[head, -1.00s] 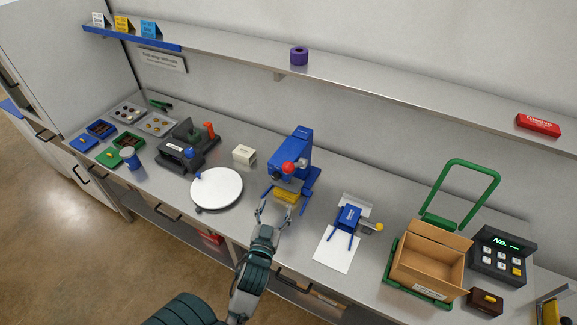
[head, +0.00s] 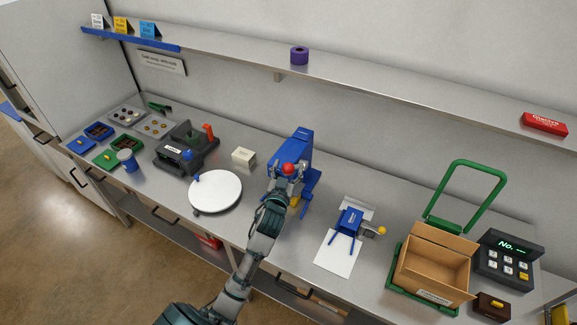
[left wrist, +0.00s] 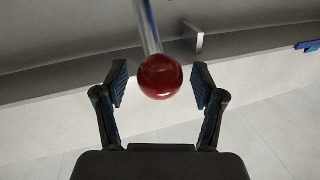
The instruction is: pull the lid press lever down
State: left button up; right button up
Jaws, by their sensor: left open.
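The lid press (head: 297,150) is a blue machine standing on the counter in the middle of the head view. Its lever ends in a red ball knob (head: 288,169), which also shows in the left wrist view (left wrist: 160,76) on a metal rod (left wrist: 147,25). My left gripper (head: 287,178) is at the front of the press, at the knob. In the left wrist view its open fingers (left wrist: 159,88) stand on either side of the knob, with gaps on both sides. A yellow piece (head: 294,201) low on the press is partly hidden by my gripper. My right gripper is not in view.
A white round turntable (head: 215,190) stands left of the press, and a small cream box (head: 243,157) behind it. A blue device (head: 347,222) and a cardboard box (head: 432,266) stand to the right. A shelf (head: 350,80) runs along the wall above.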

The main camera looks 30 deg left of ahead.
pick_arm(q)
jog(key=shift+w+a, duration=0.1)
jog(key=shift+w, duration=0.25)
